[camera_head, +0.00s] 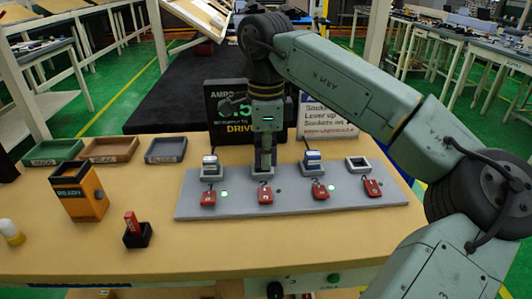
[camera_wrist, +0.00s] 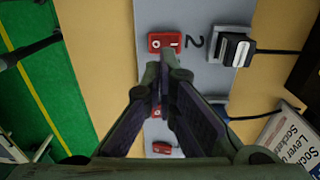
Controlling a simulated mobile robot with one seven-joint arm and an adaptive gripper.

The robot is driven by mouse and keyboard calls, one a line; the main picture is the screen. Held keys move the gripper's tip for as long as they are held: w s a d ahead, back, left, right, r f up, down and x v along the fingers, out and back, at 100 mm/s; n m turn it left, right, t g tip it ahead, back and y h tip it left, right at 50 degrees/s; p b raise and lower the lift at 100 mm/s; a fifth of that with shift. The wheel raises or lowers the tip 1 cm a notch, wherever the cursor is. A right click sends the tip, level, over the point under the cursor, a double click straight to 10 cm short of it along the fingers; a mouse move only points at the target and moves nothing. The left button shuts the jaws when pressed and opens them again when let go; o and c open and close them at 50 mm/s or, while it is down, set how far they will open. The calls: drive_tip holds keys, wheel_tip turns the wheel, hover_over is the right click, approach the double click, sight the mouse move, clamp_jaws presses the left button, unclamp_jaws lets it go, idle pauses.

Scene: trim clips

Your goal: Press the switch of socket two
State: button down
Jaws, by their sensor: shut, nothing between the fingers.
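A grey board (camera_head: 240,206) on the table carries a row of sockets, each with a red switch in front. The wrist view shows a printed 2 between a red switch (camera_wrist: 167,42) and a socket with a black and white plug (camera_wrist: 231,48). This appears to be the second set from the left, whose switch (camera_head: 265,197) shows in the head view. My gripper (camera_head: 263,168) points down behind that switch and hides most of its socket. Its shut, empty fingertips (camera_wrist: 160,65) appear beside the switch in the wrist view; I cannot tell whether they touch it.
Plugs sit in the first socket (camera_head: 210,166) and third socket (camera_head: 313,161); the rightmost socket (camera_head: 358,164) is empty. Green lights show on the board. An orange box (camera_head: 75,193), a small red item in a black holder (camera_head: 136,235) and shallow trays (camera_head: 108,150) stand left. A sign (camera_head: 328,119) stands behind.

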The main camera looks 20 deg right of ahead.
sight(266, 196)
wheel_tip(266, 196, down, 8)
drive_tip(key=b, duration=0.5)
drive_tip(key=shift+r, duration=0.1)
